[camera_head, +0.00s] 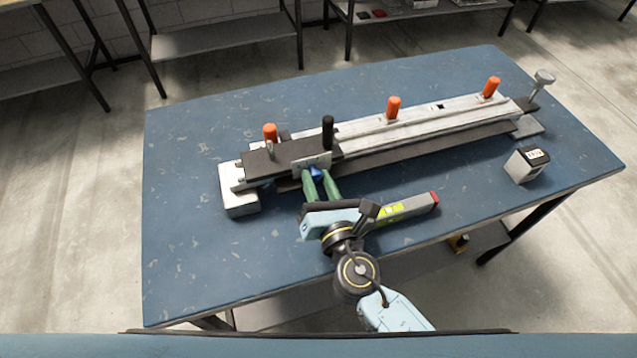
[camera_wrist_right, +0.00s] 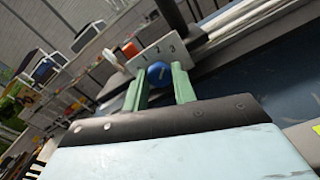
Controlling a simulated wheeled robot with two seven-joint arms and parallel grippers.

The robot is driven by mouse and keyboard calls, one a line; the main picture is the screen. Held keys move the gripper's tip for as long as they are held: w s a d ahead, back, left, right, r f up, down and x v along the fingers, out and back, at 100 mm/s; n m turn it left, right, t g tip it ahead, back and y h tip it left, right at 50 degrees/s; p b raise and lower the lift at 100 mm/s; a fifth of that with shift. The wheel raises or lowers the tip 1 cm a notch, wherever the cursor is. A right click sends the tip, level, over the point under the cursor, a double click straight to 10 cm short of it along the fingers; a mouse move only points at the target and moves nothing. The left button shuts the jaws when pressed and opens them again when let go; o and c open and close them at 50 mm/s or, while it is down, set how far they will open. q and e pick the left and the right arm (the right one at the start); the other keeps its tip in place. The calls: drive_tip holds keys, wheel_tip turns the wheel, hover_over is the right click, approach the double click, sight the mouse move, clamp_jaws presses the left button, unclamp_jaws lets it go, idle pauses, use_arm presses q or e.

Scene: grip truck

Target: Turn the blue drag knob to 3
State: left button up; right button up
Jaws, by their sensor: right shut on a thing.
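The blue drag knob (camera_wrist_right: 159,74) sits on the front of a pale plate with numbers (camera_wrist_right: 158,52), of which 1, 2 and 3 look readable. The plate is on the carriage of a long metal rail device (camera_head: 400,130) on the blue table. In the head view the knob (camera_head: 316,172) is mostly covered by my fingers. My right gripper (camera_head: 321,185) has green fingers, one on each side of the knob, shut on it. In the wrist view the fingers (camera_wrist_right: 160,88) flank the knob. The mark on the knob is too small to read. My left gripper is not in view.
Orange handles (camera_head: 393,107) and a black handle (camera_head: 328,132) stand up from the device. A small black and white box (camera_head: 526,164) and a grey bar with a red end (camera_head: 415,205) are on the right. The table's front left (camera_head: 210,270) is clear.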

drive_tip(key=shift+m, duration=0.4)
drive_tip(key=o, duration=0.7)
drive_tip(key=shift+s, duration=0.1)
